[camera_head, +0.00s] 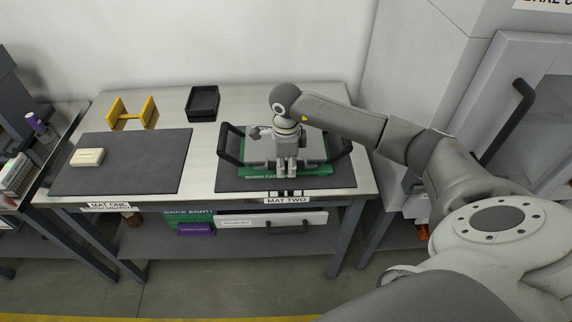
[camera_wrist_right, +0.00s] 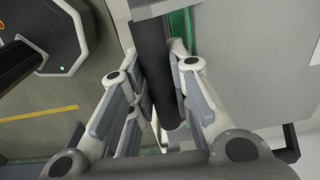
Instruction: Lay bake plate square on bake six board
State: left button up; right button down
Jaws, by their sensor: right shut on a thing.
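The light grey plate, which I take as the bake plate (camera_head: 312,146), is over a green board carrier (camera_head: 318,171) on mat two (camera_head: 230,179). Dark loop handles stand at the carrier's left and right. My right gripper (camera_head: 287,170) comes down at the plate's near side. In the wrist view my right gripper (camera_wrist_right: 160,110) is shut on a dark bar (camera_wrist_right: 155,60) beside the grey plate (camera_wrist_right: 245,60), seemingly its grip. A green strip shows between bar and plate. The six board cannot be told apart under the plate, and its seating is hidden. My left gripper is not in view.
Mat one (camera_head: 135,150) holds a cream block (camera_head: 88,157) and is otherwise bare. A yellow stand (camera_head: 131,114) and a black tray (camera_head: 203,103) stand behind. A green box (camera_head: 180,214) and a white box (camera_head: 250,219) are on the lower shelf. A grey cabinet is right.

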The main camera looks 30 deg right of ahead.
jog(key=shift+w+f, duration=0.1)
jog(key=shift+f, duration=0.15)
jog(key=c, duration=1.4)
grip_release()
jog(key=shift+r, duration=0.1)
jog(key=shift+o, duration=0.7)
jog(key=shift+s+f, duration=0.2)
jog(key=shift+s, duration=0.1)
notch_tip(320, 180, up, 12)
jog(key=shift+a+r, duration=0.15)
jog(key=shift+r, duration=0.1)
jog(key=shift+r, duration=0.1)
notch_tip(320, 180, up, 12)
jog(key=shift+s, duration=0.25)
jog(key=shift+a, duration=0.1)
